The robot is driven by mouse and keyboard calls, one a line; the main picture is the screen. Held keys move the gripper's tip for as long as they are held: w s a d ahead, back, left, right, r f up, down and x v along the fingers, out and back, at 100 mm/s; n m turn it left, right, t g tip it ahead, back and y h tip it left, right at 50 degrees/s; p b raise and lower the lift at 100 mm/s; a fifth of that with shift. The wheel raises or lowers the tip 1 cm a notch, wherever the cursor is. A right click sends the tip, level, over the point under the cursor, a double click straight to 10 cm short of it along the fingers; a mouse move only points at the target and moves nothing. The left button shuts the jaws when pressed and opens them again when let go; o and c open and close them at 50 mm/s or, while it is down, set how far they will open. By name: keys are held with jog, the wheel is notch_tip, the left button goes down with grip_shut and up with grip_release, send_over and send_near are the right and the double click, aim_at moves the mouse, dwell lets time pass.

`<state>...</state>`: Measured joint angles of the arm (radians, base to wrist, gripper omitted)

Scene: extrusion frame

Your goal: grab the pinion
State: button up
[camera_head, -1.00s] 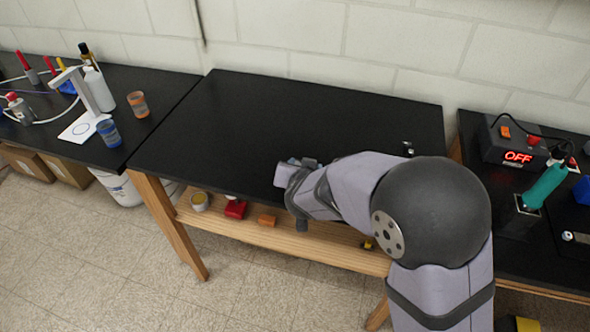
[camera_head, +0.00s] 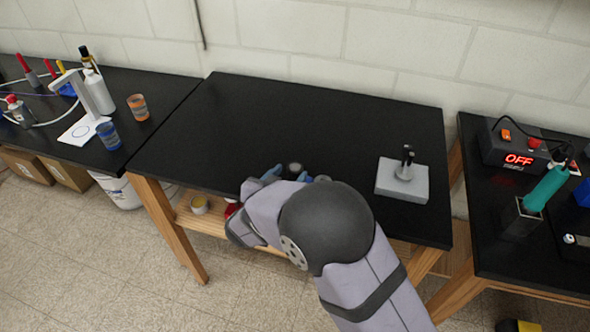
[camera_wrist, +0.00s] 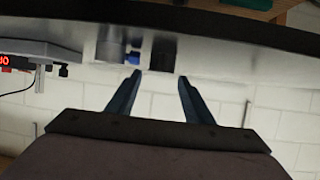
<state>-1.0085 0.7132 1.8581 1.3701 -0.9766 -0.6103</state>
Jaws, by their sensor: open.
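My gripper (camera_head: 288,175) is low over the front edge of the middle black table, its blue fingers partly hidden by my arm. A small dark round part with a greyish top (camera_head: 294,168) stands at the fingers; it may be the pinion, but its teeth cannot be made out. In the wrist view my gripper (camera_wrist: 160,77) is open, with nothing between the fingers. A dark block-like part (camera_wrist: 162,53) lies just beyond the fingertips, roughly in line with the gap. A pale part with blue on it (camera_wrist: 110,45) is beside it.
A light grey block with dark upright posts (camera_head: 402,180) stands on the table's right side. The middle and back of the black table (camera_head: 300,115) are clear. A control box reading OFF (camera_head: 513,145) and a teal-handled tool (camera_head: 545,188) are on the right bench.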

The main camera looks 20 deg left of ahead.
aim_at(296, 166)
jog(key=shift+p+x, duration=0.85)
jog(key=shift+x, duration=1.7)
jog(key=shift+a, duration=0.15)
jog(key=c, duration=0.8)
